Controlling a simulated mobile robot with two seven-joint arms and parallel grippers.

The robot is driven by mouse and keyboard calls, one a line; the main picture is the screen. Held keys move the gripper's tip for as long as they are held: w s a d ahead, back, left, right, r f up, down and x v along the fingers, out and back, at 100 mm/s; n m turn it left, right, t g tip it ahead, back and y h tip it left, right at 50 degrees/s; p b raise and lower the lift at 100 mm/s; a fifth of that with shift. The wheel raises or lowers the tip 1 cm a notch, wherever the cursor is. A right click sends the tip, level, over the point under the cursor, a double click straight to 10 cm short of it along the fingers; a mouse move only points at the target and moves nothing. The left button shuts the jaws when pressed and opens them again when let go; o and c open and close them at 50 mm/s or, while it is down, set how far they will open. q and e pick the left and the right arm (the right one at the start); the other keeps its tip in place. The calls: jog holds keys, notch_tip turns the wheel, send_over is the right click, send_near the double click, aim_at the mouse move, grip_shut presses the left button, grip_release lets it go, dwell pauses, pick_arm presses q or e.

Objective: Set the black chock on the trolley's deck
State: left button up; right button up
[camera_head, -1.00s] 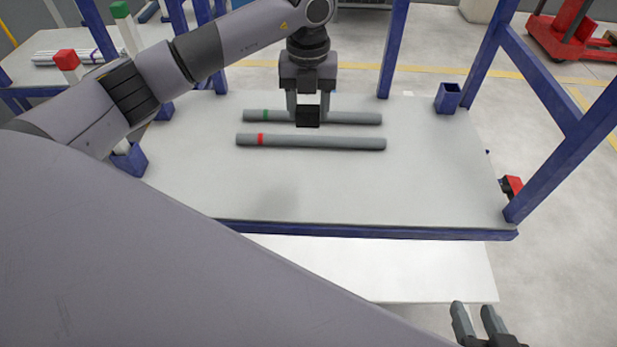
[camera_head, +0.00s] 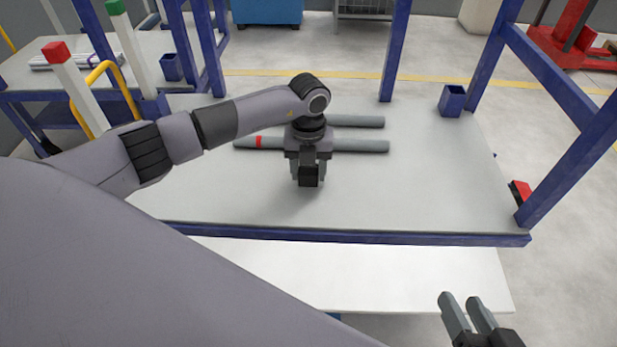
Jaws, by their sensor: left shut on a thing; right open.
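The black chock (camera_head: 308,176) is a small dark block held between the fingers of my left gripper (camera_head: 308,170). The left gripper is shut on it, pointing down over the near-middle of the grey deck (camera_head: 420,195). I cannot tell whether the chock touches the deck or hangs just above it. My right gripper (camera_head: 467,312) is open and empty at the lower right, in front of the deck's near edge.
A grey pipe with a red band (camera_head: 360,146) lies just behind the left gripper. Another grey pipe (camera_head: 358,121) lies behind it, partly hidden by my arm. Blue posts (camera_head: 395,50) and a blue socket (camera_head: 452,101) stand at the deck's edges. The deck's right side is clear.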

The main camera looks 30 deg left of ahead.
pick_arm(q)
notch_tip(320, 180, down, 2)
pick_arm(e)
jog(key=shift+a+y, duration=0.3)
jog(key=shift+a, duration=0.05)
pick_arm(q)
jog(key=o, duration=1.1)
jog(key=shift+f, duration=0.1)
